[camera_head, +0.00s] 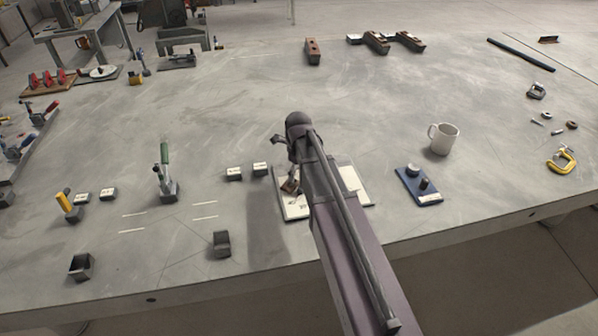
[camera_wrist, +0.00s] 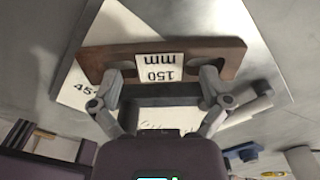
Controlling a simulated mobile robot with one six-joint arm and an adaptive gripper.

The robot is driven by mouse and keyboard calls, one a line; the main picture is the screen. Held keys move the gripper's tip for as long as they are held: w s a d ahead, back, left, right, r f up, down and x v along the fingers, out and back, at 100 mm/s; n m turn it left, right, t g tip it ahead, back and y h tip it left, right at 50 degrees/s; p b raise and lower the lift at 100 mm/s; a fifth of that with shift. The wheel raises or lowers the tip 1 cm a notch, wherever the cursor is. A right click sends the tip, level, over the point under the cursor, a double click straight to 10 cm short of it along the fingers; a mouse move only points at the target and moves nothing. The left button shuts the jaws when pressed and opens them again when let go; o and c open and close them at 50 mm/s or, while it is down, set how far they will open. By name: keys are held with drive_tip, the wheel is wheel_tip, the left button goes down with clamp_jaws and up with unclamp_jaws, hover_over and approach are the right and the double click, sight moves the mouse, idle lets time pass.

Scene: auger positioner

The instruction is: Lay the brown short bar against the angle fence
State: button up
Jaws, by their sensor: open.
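A brown bar with a white "150 mm" label (camera_wrist: 92,66) lies across the wrist view, its label upside down. A small brown part of it shows under my gripper in the head view (camera_head: 290,186). It is over a pale plate marked "45" (camera_wrist: 75,95); the plate also shows in the head view (camera_head: 295,209), partly hidden by my arm. My gripper (camera_wrist: 162,84) is open, its two fingers overlapping the bar in the picture, one on each side of the label. I cannot tell whether they touch it. I cannot clearly pick out the angle fence.
Brown blocks (camera_head: 312,52) stand at the back of the grey table. A white mug (camera_head: 443,139) and a blue tray (camera_head: 418,186) are right of my arm. A green-handled clamp (camera_head: 165,175) and small labelled blocks (camera_head: 234,173) are left.

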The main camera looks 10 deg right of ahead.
sight(298, 176)
wheel_tip(298, 176, up, 12)
drive_tip(key=p, duration=1.1)
drive_tip(key=shift+f, duration=0.2)
drive_tip(key=shift+s, duration=0.1)
idle(0.5)
drive_tip(key=s+n, duration=1.6)
drive_tip(key=n, duration=1.1)
drive_tip(key=shift+w+d, duration=0.1)
